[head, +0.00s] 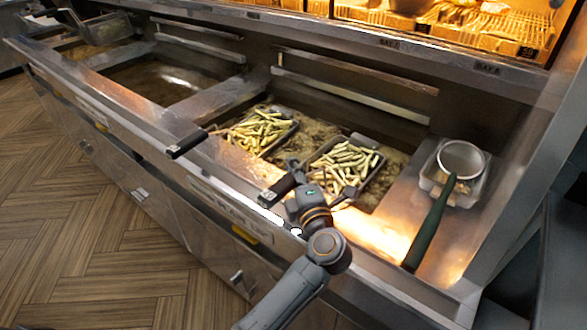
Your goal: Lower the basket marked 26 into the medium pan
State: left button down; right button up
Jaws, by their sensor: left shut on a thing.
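My left gripper (298,183) is shut on the dark handle (276,190) of a wire basket of fries (345,166). A small pale tag sits at the handle's end, but its number is too small to read. This basket is over or in the right-hand pan (318,128) of bubbling oil; I cannot tell how deep it sits. The gripper and wrist hide part of its near side. A second basket of fries (257,131) is to its left in the same pan, its handle (187,144) over the front edge. My right gripper is not in view.
Another basket (103,30) is at the far-left pan. A round strainer (461,159) with a green handle (430,226) rests in a metal container on the right. Lit shelves (470,28) stand behind.

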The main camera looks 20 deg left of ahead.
pick_arm(q)
jog(key=shift+s+f, duration=0.1)
jog(key=shift+f, duration=0.65)
jog(key=c, duration=1.1)
grip_release()
jog(key=shift+d, duration=0.1)
